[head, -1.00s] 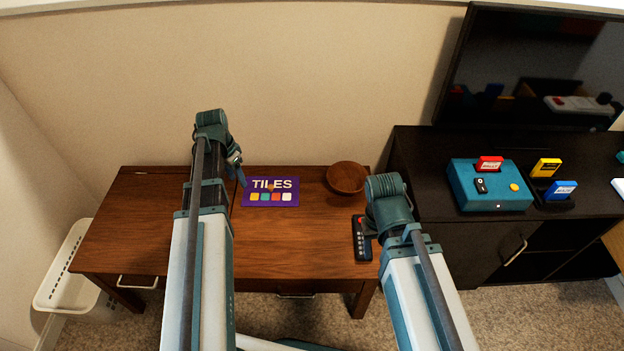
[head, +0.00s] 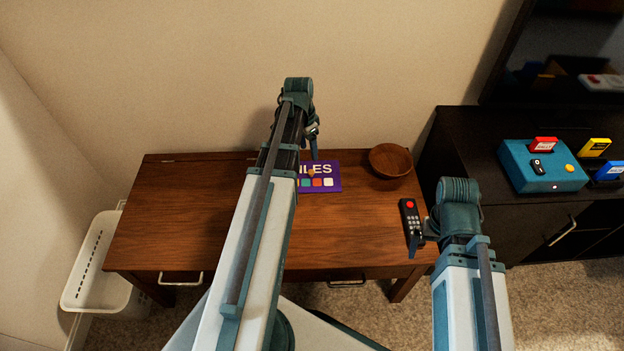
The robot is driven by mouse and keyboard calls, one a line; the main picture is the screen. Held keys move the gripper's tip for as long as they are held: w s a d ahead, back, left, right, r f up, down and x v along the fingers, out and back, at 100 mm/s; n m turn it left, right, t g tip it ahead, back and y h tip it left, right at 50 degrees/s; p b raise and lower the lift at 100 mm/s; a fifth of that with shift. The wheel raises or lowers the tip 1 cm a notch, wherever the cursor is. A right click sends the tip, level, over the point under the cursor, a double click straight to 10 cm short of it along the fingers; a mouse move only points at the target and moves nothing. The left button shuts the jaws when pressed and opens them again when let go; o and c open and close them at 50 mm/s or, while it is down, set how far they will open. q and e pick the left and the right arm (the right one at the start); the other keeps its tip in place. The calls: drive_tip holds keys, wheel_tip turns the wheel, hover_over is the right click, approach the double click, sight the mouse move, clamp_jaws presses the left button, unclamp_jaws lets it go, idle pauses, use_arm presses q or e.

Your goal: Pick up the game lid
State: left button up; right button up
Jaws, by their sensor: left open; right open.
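The game lid (head: 326,170) is a flat purple rectangle with "TILES" lettering and a row of coloured squares. It lies on the brown wooden desk (head: 180,215), near the back. My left arm covers its left part. My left gripper (head: 313,140) is open, just above the lid's back edge; I cannot tell whether it touches the lid. My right gripper (head: 415,243) is open and empty near the desk's right front corner, by the black remote.
A wooden bowl (head: 391,160) stands right of the lid. The black remote (head: 410,218) lies near the desk's right edge. A dark cabinet (head: 470,165) holds a teal console (head: 540,172) with cartridges. A white basket (head: 98,265) stands left. The desk's left half is clear.

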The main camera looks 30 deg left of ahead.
use_arm(q)
drive_tip(key=b, duration=0.5)
hover_over(311, 171)
drive_tip(key=f, duration=0.6)
drive_tip(key=shift+s, duration=0.4)
drive_tip(key=shift+f, duration=0.1)
drive_tip(key=f+b, duration=0.5)
drive_tip(key=shift+w+f, duration=0.15)
drive_tip(key=shift+w, duration=0.15)
clamp_jaws()
